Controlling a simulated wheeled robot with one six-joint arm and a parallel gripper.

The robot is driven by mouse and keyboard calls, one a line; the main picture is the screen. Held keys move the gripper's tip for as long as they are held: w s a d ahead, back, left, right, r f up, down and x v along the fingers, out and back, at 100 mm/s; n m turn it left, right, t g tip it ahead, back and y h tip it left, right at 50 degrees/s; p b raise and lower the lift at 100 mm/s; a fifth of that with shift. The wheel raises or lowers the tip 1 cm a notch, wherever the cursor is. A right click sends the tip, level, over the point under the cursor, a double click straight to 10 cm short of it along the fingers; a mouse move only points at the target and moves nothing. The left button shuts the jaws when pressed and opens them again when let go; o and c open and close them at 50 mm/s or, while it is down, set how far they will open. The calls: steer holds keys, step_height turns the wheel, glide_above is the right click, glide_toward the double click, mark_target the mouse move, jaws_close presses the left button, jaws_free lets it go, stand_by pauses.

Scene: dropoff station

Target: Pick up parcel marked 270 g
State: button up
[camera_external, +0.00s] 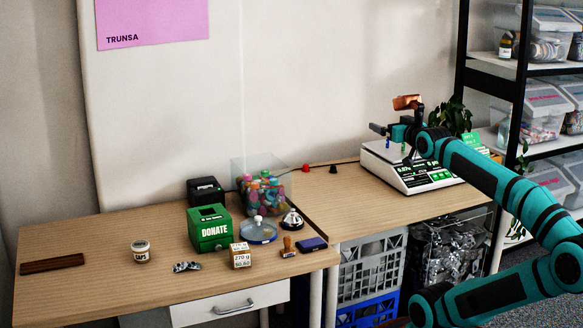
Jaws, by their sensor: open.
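The parcel marked 270 g (241,255) is a small pale box with dark print. It stands upright on the left wooden table near its front edge, just right of and in front of the green donation box. My gripper (388,140) is far to the right of the parcel, above the white weighing scale on the right table. Its jaws are open, and the parcel is well apart from them. The fingertips are small in this view.
The green DONATE box (209,229), a caps jar (141,251), a stamp (288,247) and a blue pad (313,244) surround the parcel. A clear bin of colourful items (262,187) stands behind. The scale (408,167) is on the right table (350,207). The left table's front-left (100,285) is clear.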

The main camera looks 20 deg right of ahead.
steer(key=c, duration=0.5)
steer(key=w+a+f+n+g+y, duration=0.3)
steer(key=w+a+n+g, duration=0.15)
steer(key=w+a, duration=0.45)
steer(key=n+g+h, duration=0.1)
steer(key=n+g, duration=1.1)
steer(key=g, duration=0.1)
glide_toward(240, 247)
steer(key=f, duration=0.4)
steer(key=a+f, duration=0.1)
steer(key=f, duration=0.2)
steer(key=shift+w, duration=0.25)
steer(key=shift+s+a+f, duration=0.1)
steer(key=shift+a+f, duration=0.05)
steer(key=shift+f, duration=0.75)
steer(key=shift+a+f, duration=0.2)
steer(key=shift+f, duration=0.7)
steer(key=shift+s+a+f, duration=0.1)
steer(key=shift+a+f, duration=0.05)
steer(key=shift+f, duration=0.75)
